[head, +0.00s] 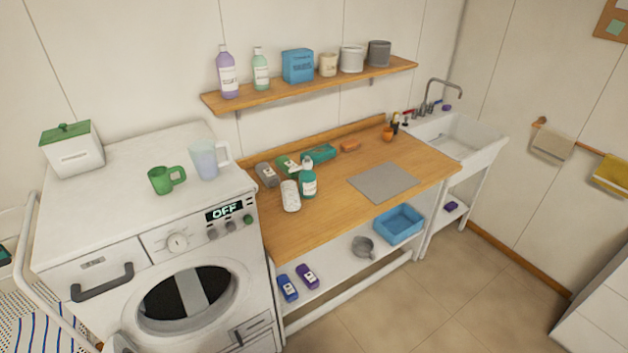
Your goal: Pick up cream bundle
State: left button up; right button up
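Nothing holds the cream bundle. Neither of my grippers can be made out in the head view.
The washing machine (120,235) carries a green mug (165,179), a pale pitcher (207,160) and a lidded box (73,150). A grey mat (384,182) lies right on the worktop. A loaded wall shelf (300,88) hangs above. Floor in front is clear.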

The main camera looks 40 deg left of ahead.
aim_at(292, 202)
jog(key=i, duration=1.05)
jog(key=u, duration=2)
